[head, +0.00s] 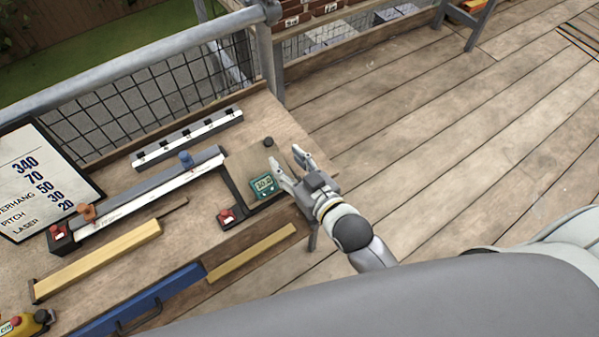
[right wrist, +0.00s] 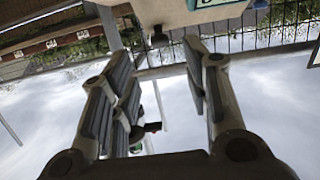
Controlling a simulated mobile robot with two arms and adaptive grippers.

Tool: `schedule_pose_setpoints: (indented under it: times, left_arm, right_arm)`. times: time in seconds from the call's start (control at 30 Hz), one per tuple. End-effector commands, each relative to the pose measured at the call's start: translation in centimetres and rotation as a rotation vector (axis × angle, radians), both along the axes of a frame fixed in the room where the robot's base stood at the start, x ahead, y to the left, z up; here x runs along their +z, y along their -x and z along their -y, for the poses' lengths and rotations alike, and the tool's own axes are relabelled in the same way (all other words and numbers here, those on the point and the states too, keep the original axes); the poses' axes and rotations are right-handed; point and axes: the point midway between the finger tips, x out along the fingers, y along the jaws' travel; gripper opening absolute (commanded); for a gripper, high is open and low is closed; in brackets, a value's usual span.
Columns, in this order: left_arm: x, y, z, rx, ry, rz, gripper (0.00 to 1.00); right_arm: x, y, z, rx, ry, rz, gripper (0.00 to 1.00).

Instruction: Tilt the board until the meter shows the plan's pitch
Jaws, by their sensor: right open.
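The board (head: 246,160) is a flat tan panel in a dark frame at the bench's right end. The teal meter (head: 264,186) sits on it; its digits are too small to read surely. The plan (head: 40,180) at the left appears to give 30 on its pitch row. My right gripper (head: 285,158) is open at the board's right edge, beside the meter; I cannot tell if it touches. In the right wrist view, the empty gap between the fingers (right wrist: 165,95) lies below the board (right wrist: 180,10) and part of the meter (right wrist: 208,3). My left gripper is out of view.
A black knob (head: 268,142) is by the board's far corner and a red-topped part (head: 226,215) by its near-left corner. A long rail with a blue slider (head: 186,159), a white strip (head: 188,138) and yellow wood (head: 100,260) lie left. Open decking is right.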

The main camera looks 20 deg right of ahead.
Motion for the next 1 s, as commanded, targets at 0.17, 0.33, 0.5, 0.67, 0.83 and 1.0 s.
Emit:
schedule_pose_setpoints:
  times: [0.17,0.33,0.5,0.67,0.83,1.0]
  left_arm:
    - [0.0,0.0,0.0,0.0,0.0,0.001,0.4]
    - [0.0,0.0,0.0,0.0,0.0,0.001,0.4]
    - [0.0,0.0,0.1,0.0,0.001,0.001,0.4]
    - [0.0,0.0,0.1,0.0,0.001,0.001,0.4]
    - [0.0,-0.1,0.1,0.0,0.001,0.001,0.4]
    - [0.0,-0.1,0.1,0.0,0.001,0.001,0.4]
  right_arm:
    - [0.5,2.7,0.9,0.0,0.001,-0.002,0.43]
    - [0.9,4.0,1.3,0.0,0.001,0.0,0.43]
    - [1.1,4.4,1.4,0.0,0.001,0.001,0.43]
    - [1.1,4.4,1.4,0.0,0.001,0.001,0.43]
    - [1.1,4.4,1.4,0.0,0.001,0.001,0.43]
    - [1.0,4.4,1.4,0.0,0.001,-0.001,0.43]
